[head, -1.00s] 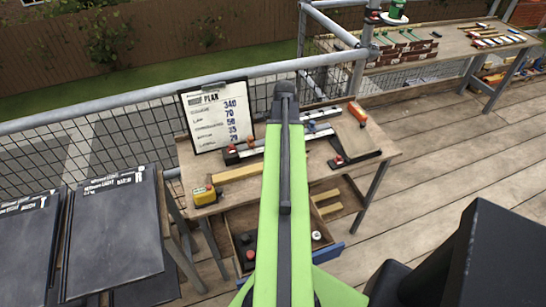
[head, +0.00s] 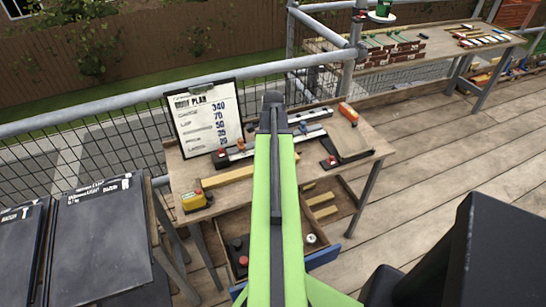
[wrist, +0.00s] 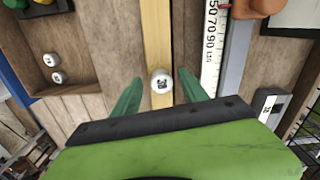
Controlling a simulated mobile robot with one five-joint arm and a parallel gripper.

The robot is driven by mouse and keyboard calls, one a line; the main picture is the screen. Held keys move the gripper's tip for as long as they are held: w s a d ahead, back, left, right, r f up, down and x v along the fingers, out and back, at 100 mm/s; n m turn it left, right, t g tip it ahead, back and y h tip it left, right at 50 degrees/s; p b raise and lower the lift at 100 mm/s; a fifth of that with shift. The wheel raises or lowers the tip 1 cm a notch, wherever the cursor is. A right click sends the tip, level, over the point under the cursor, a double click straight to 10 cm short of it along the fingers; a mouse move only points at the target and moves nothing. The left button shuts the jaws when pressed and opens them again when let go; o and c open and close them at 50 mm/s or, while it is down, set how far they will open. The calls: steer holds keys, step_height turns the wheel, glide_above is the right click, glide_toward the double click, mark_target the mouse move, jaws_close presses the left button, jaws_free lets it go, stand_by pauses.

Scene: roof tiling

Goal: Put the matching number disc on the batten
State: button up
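A small white disc (wrist: 161,82) with a dark mark shows between my two green fingertips in the wrist view. Its number is too small to read. It appears over the pale wooden batten (wrist: 157,35), which also lies on the workbench in the head view (head: 228,176). My gripper (wrist: 160,88) is open, with a gap on each side of the disc. My arm hides the gripper in the head view. The clipboard plan (head: 206,117) stands at the back of the bench and lists several numbers.
A numbered ruler (wrist: 212,45) lies right of the batten in the wrist view. A yellow tape measure (head: 195,200) is at the bench's left corner. Dark slates (head: 100,235) stand at left.

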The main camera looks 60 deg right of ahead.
step_height(320, 180, up, 12)
steer(key=p, duration=1.2)
steer(key=shift+r, duration=0.2)
steer(key=shift+d, duration=0.1)
steer(key=w+a+n, duration=0.6)
steer(key=w+a, duration=0.3)
steer(key=a, duration=0.4)
steer(key=w+a+n, duration=0.6)
steer(key=w+a, duration=0.3)
steer(key=a, duration=0.3)
steer(key=w+a+n, duration=0.3)
steer(key=a+n, duration=0.8)
steer(key=a, duration=1.4)
steer(key=shift+w+a+n, duration=0.2)
steer(key=shift+n, duration=0.1)
steer(key=shift+c, duration=0.4)
